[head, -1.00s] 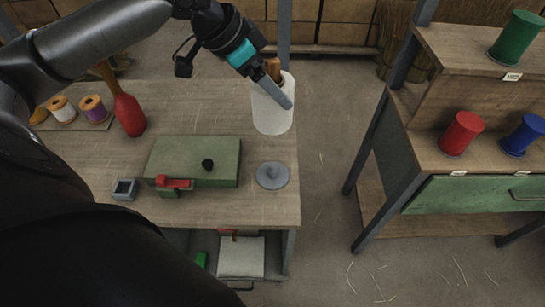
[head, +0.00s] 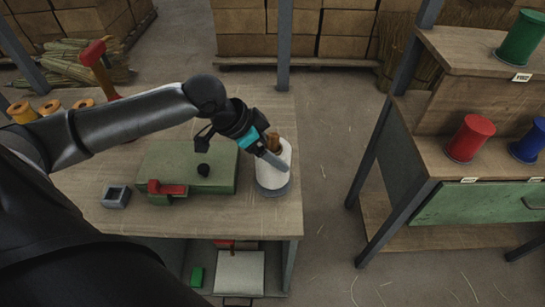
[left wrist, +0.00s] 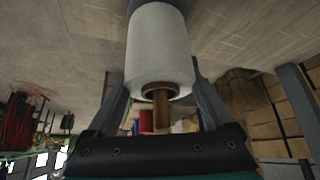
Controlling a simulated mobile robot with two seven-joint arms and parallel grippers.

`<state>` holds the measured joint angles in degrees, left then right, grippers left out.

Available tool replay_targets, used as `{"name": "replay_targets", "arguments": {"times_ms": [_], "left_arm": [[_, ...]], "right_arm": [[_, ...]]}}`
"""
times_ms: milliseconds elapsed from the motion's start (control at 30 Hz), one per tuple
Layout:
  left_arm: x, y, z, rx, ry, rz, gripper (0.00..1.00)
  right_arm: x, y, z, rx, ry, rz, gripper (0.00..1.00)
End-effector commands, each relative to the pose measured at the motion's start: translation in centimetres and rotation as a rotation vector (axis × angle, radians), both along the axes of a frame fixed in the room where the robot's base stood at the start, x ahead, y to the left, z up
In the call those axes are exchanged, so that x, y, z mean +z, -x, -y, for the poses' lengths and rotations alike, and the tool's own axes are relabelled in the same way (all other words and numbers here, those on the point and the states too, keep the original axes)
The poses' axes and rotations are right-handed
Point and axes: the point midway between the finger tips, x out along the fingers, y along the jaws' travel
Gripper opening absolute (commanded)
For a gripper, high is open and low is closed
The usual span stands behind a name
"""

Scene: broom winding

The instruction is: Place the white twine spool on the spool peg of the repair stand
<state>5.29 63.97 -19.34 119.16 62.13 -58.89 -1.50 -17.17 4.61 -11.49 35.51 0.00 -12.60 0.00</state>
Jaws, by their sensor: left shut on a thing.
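The white twine spool (head: 276,176) stands upright over a round grey base (head: 276,192) at the right edge of the workbench. The base's peg is hidden by the spool. I cannot tell whether the spool rests fully on the base. My left gripper (head: 273,159) is shut on the spool near its top, beside the brown core (head: 273,141). In the left wrist view the spool (left wrist: 160,45) lies between the two fingers, with its brown core (left wrist: 160,105) toward the palm and a dark base beyond it. My right gripper is not in view.
On the bench (head: 240,215) are a green box (head: 215,180), a red clamp (head: 166,188), a small grey tray (head: 116,196) and orange-ended spools (head: 22,111). A shelf at right holds red (head: 469,138), blue (head: 529,139) and green (head: 521,38) spools. Open floor lies between.

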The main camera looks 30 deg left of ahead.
Motion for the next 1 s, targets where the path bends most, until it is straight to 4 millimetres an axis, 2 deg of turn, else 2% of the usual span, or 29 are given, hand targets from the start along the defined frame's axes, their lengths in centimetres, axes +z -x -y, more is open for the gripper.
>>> {"name": "replay_targets", "arguments": {"times_ms": [33,100,400,433,533,800,1000], "left_arm": [[-1.1,0.0,0.0,0.001,0.002,0.001,0.13],[-1.6,0.0,0.0,0.0,0.001,0.003,0.13],[-1.6,-0.1,0.0,-0.001,-0.001,0.003,0.13],[-1.7,0.0,0.0,0.0,-0.001,0.001,0.87],[-1.7,0.0,0.0,0.0,-0.001,0.001,0.99],[-1.6,0.0,0.0,-0.001,-0.001,0.002,1.0],[-0.3,0.6,-0.6,0.0,-0.004,0.0,1.0]], "right_arm": [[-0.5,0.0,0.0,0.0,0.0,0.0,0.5],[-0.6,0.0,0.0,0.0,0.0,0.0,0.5],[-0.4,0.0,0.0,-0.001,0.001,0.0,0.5],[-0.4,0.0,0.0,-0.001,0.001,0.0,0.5],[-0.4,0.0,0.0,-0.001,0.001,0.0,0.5],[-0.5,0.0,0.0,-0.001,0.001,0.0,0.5],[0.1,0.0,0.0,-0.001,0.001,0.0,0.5]]}}
